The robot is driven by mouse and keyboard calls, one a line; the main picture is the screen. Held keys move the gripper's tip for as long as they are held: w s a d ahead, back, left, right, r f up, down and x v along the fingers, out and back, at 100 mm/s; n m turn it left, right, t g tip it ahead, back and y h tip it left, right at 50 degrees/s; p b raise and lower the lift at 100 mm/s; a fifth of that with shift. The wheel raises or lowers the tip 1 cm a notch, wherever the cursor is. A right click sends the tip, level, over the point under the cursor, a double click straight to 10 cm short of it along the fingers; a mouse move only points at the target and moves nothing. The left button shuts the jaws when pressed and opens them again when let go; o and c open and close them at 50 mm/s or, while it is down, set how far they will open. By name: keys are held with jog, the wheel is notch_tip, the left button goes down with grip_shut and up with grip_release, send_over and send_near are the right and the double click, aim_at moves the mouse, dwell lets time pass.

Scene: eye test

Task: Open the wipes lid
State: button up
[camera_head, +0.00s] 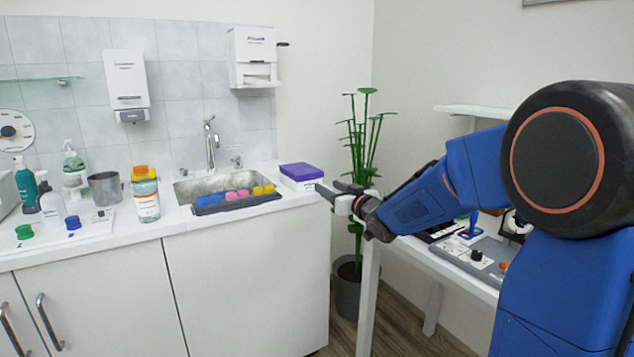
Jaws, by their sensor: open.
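A white box with a purple lid (300,171) sits at the right end of the counter, beside the sink; its lid looks shut. A clear and white canister with an orange cap (146,195) stands left of the sink, and its cap also looks shut. The labels are too small to read, so I cannot tell for certain which one holds the wipes. My gripper (327,187) is open and empty, just right of the purple-lidded box. Its dark fingers point left; I cannot tell whether they touch the box.
A dark tray (206,208) with several coloured items lies along the sink (190,188) front. Bottles and a metal cup (105,189) stand at left. A potted plant (347,294) is behind my arm. A white table (437,258) with devices is at right.

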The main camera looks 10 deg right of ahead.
aim_at(313, 178)
jog(key=x, duration=0.8)
jog(key=shift+w, duration=0.2)
grip_shut()
